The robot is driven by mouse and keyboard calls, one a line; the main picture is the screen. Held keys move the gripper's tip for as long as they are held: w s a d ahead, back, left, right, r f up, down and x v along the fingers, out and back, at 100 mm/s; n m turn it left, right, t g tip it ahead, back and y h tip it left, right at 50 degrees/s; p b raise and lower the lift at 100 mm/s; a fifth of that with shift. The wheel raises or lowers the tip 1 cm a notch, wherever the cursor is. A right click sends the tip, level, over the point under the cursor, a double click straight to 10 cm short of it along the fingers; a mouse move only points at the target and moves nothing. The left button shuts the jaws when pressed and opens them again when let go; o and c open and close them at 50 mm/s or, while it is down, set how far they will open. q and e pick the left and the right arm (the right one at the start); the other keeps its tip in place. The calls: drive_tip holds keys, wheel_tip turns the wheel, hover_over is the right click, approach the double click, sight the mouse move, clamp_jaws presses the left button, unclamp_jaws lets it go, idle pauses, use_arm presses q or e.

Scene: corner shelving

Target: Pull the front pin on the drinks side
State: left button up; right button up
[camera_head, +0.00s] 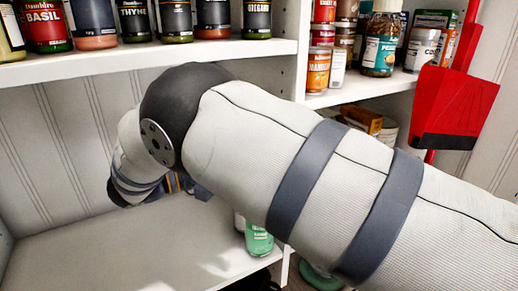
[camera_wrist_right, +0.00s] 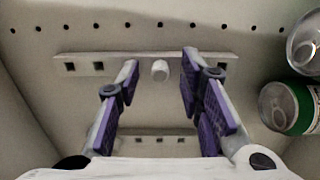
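In the right wrist view, a short pale pin (camera_wrist_right: 160,70) sticks out from a metal strip (camera_wrist_right: 205,58) with square holes, fixed to a panel. My right gripper (camera_wrist_right: 158,82) is open, with purple pads on both fingers. The pin shows between its fingertips, with a gap on each side; I cannot tell the remaining depth. In the head view my right arm reaches in from the right beneath the upper shelf, and its gripper is mostly hidden behind the arm. My left gripper is not in view.
Spice jars (camera_head: 95,22) line the upper shelf (camera_head: 120,60). The lower shelf (camera_head: 150,250) has bare room at left. A red dustpan (camera_head: 455,100) hangs at right.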

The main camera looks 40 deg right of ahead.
idle(0.5)
clamp_jaws()
drive_tip(key=shift+a, duration=0.1)
drive_tip(key=shift+b+v, duration=0.95)
drive_tip(key=shift+v, duration=2)
